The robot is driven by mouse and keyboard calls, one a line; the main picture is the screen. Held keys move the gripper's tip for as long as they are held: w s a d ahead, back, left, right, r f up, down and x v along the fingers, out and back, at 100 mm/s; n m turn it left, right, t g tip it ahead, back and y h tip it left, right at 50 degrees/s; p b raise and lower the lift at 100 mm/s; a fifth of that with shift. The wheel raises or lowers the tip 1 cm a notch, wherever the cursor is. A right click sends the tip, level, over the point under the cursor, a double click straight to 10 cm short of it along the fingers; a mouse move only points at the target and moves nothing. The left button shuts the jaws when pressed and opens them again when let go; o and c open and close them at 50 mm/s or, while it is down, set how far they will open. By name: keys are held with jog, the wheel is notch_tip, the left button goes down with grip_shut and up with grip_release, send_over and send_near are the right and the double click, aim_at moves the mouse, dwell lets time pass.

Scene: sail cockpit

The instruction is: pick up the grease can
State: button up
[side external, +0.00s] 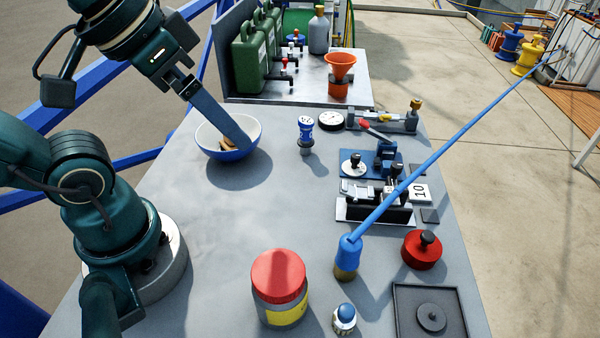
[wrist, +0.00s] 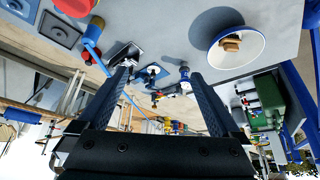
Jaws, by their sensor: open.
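A wide grey can with a red lid and a yellow label (side external: 280,287), which looks like the grease can, stands at the front of the grey bench. Part of a red lid (wrist: 74,6) shows at the top left of the wrist view. My gripper (side external: 240,145) points down over the blue and white bowl (side external: 222,154), well behind and left of the can. From the side its fingers overlap and hide part of the bowl. In the wrist view my gripper (wrist: 165,76) has its fingers wide apart with nothing held between them.
A blue rod (side external: 440,155) slants up from the bench, right of the can. A small blue-capped bottle (side external: 344,319), a red knobbed piece (side external: 421,250) and a black tray (side external: 400,295) stand nearby. The bench between bowl and can is clear.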

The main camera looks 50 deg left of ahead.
jog(key=d+r+n+g+h, duration=0.1)
jog(key=d+r+g, duration=0.15)
jog(key=d, duration=0.55)
jog(key=n+g+y, duration=0.1)
jog(key=g, duration=0.2)
send_near(277, 271)
notch_tip(277, 271, down, 7)
jog(key=shift+f, duration=0.1)
jog(key=shift+w+f, duration=0.1)
jog(key=shift+f, duration=2.95)
jog(key=c, duration=1.5)
jog(key=shift+c, duration=0.4)
jog(key=shift+r, duration=0.15)
